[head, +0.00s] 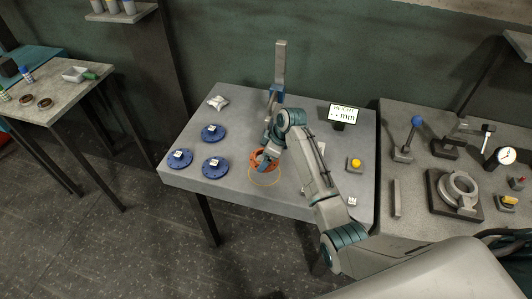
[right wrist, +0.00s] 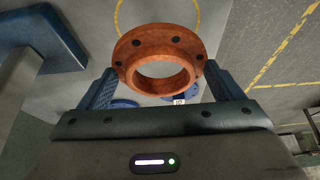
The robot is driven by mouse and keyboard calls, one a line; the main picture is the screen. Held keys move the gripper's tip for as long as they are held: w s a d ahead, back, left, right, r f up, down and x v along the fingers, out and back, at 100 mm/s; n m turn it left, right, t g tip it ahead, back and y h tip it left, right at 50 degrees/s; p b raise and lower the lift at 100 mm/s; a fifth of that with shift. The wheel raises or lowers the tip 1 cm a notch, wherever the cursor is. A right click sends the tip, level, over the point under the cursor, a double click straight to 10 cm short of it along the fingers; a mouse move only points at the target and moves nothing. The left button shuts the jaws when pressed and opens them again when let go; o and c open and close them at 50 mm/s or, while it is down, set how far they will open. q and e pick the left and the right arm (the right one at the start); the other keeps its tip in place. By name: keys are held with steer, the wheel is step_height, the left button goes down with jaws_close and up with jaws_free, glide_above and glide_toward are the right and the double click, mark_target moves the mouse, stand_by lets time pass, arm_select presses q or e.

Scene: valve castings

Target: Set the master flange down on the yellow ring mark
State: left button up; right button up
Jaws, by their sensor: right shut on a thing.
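The master flange is an orange-red ring with bolt holes (head: 254,156). In the right wrist view the flange (right wrist: 160,44) sits between the two blue fingers of my right gripper (right wrist: 160,85), which is shut on it. In the head view my right gripper (head: 266,156) is at the middle of the grey table and partly hides the flange. The yellow ring mark (head: 265,185) is a thin circle on the tabletop. The flange overlaps its far side in the head view, off its centre; its height above the table is hard to tell. My left gripper is not in view.
Blue flanges with white tags (head: 213,133) lie on the table's left half. A height gauge (head: 280,65) stands behind the flange. A display (head: 344,114) and a yellow button box (head: 355,164) are to the right. The tabletop just in front of the ring mark is clear.

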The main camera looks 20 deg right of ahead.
mark_target(267, 174)
step_height(267, 174, down, 4)
steer(key=shift+w+r+b, duration=0.1)
steer(key=shift+r+b, duration=0.05)
steer(key=shift+b, duration=0.5)
steer(key=shift+f+b, duration=0.45)
steer(key=shift+f, duration=0.75)
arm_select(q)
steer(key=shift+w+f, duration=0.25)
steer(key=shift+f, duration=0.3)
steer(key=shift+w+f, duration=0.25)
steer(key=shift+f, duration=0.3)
arm_select(e)
steer(key=shift+f, duration=0.15)
steer(key=shift+f, duration=0.15)
steer(key=o, duration=1.3)
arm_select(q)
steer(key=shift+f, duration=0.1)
arm_select(e)
steer(key=shift+f, duration=0.1)
